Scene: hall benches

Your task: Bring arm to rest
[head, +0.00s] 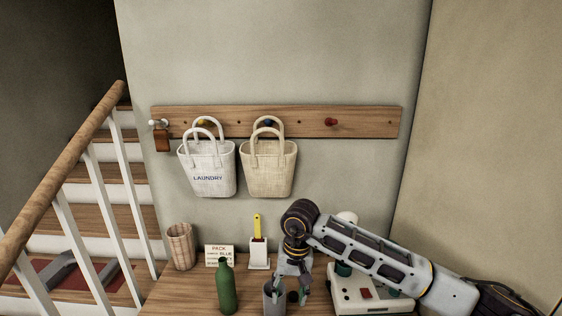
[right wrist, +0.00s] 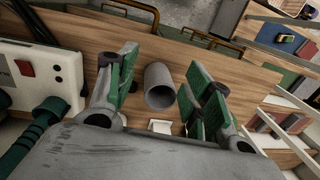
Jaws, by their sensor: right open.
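My right arm (head: 370,262) reaches in from the right over the wooden bench, with its gripper (head: 289,291) pointing down. A grey cup (head: 270,298) stands on the bench by the fingers and partly overlaps them in the head view. In the right wrist view the green-padded fingers of the right gripper (right wrist: 160,72) are spread wide. The grey cup (right wrist: 160,96) shows between them, with clear gaps on both sides, and nothing is gripped. My left gripper is in neither view.
A green bottle (head: 227,290), a sign card (head: 219,256), a wicker cup (head: 180,247) and a yellow-handled brush (head: 257,228) stand nearby. A white device (head: 355,297) lies partly under my arm. Two baskets hang from the peg rail (head: 360,122). A stair handrail (head: 60,178) is left.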

